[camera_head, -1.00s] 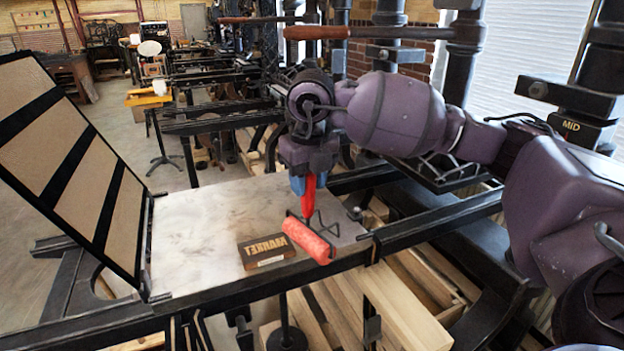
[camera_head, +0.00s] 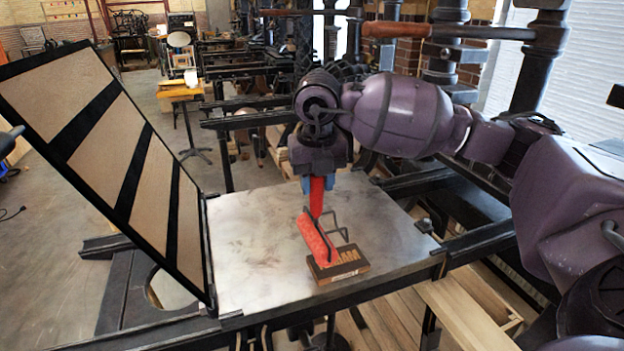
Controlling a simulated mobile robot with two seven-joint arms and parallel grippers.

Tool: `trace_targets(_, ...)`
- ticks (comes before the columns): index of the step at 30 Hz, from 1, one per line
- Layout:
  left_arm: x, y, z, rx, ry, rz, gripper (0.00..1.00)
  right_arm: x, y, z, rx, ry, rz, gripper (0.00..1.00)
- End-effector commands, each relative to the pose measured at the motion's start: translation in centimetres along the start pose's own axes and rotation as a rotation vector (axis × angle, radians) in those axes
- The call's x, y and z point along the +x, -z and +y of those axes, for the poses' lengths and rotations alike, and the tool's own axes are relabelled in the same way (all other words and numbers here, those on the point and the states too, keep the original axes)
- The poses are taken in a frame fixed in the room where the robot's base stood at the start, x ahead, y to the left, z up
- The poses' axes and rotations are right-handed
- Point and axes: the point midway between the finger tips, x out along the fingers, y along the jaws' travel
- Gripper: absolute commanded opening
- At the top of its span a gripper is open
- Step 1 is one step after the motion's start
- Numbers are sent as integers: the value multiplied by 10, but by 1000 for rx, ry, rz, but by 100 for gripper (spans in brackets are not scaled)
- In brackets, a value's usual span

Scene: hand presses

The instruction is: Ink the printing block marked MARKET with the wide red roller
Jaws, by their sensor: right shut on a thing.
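The wooden printing block (camera_head: 345,270) lies on the grey press bed near its front edge. Its raised letters are partly covered by the roller; a pale label shows on its front side. The wide red roller (camera_head: 313,238) has a red handle and a black wire frame. Its red cylinder lies over the left part of the block and reaches back past it; whether it touches the letters I cannot tell for sure. My right gripper (camera_head: 318,184) is shut on the roller's red handle, above and behind the block. My left gripper is not in view.
The press bed (camera_head: 255,245) is otherwise bare. A hinged frame with tan panels (camera_head: 110,150) stands tilted at its left edge. A press bar with a wooden grip (camera_head: 395,30) crosses behind my right arm. Timber (camera_head: 465,310) lies below at the right.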

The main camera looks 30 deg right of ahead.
Motion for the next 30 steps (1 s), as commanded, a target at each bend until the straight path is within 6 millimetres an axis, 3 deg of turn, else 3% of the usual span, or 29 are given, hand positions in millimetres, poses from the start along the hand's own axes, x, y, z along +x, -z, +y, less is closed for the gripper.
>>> trace_targets(8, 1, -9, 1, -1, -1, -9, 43, 10, 1, 0, 11, 2, 0, 13)
trace_targets(21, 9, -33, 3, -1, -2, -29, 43, 46, 5, 1, 10, 2, 1, 13)
trace_targets(30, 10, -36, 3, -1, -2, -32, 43, 51, 6, 1, 10, 2, -1, 13)
